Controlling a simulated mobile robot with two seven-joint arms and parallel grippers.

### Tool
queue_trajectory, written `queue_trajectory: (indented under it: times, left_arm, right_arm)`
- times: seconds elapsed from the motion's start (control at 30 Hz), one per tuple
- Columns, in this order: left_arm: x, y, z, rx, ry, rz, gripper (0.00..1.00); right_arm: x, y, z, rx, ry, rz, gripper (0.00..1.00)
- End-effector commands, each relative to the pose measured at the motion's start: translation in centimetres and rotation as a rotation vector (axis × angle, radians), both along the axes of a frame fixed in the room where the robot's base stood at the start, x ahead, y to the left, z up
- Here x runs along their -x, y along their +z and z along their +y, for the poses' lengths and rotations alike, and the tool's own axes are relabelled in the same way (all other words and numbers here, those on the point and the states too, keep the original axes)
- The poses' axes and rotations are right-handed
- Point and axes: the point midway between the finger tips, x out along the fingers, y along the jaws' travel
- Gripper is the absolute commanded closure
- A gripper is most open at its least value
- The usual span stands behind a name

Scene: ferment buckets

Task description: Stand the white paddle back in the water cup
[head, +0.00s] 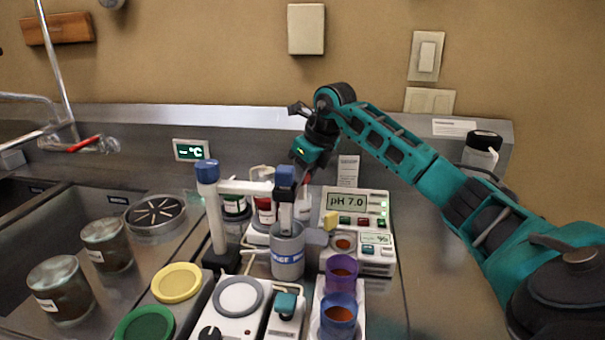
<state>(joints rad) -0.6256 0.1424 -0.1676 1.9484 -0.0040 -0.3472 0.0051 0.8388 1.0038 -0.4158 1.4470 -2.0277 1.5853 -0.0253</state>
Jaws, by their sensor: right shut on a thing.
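My right gripper (308,168) points down over the back of the bench, left of the pH meter (347,203). It is shut on a thin stick, and a short reddish length (307,179) shows just below the jaws. I cannot tell from its colour whether this is the white paddle. A pale cup (303,208) stands under the stick, partly hidden behind the probe; whether the stick's lower end is inside it is unclear. A grey mug with a blue band (287,265) stands in front, under the blue-capped probe (285,186). My left gripper is not in view.
A white post with a blue cap (214,210) and its side arm stand close left of the probe. Purple (341,272) and blue cups (338,315) stand in front. The counter at right (425,290) is clear.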

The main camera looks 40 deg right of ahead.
Motion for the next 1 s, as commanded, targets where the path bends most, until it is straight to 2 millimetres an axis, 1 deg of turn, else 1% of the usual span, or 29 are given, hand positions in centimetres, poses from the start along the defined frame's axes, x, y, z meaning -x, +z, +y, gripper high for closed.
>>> queue_trajectory:
  times: [0.17, 0.2, 0.5, 0.67, 0.9, 0.93, 1.0]
  left_arm:
    - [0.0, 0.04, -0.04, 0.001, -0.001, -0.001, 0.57]
    - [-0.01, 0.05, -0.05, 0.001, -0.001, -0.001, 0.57]
    - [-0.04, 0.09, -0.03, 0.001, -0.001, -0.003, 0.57]
    - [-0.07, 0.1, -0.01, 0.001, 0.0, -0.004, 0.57]
    - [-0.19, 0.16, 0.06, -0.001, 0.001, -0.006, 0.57]
    - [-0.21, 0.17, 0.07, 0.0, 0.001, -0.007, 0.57]
    - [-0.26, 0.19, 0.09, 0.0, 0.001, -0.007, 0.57]
  right_arm:
    - [0.01, 0.02, -0.01, 0.0, 0.0, 0.0, 1.0]
    - [0.0, 0.02, -0.01, 0.0, 0.0, 0.0, 0.67]
    - [-0.01, 0.03, 0.0, 0.0, 0.0, 0.0, 0.39]
    - [-0.01, 0.03, 0.0, 0.0, 0.0, 0.0, 0.39]
    - [-0.01, 0.02, 0.01, 0.0, 0.0, 0.0, 0.16]
    - [-0.01, 0.02, 0.01, 0.0, 0.0, 0.0, 0.13]
    - [-0.01, 0.02, 0.01, 0.0, 0.0, 0.0, 0.13]
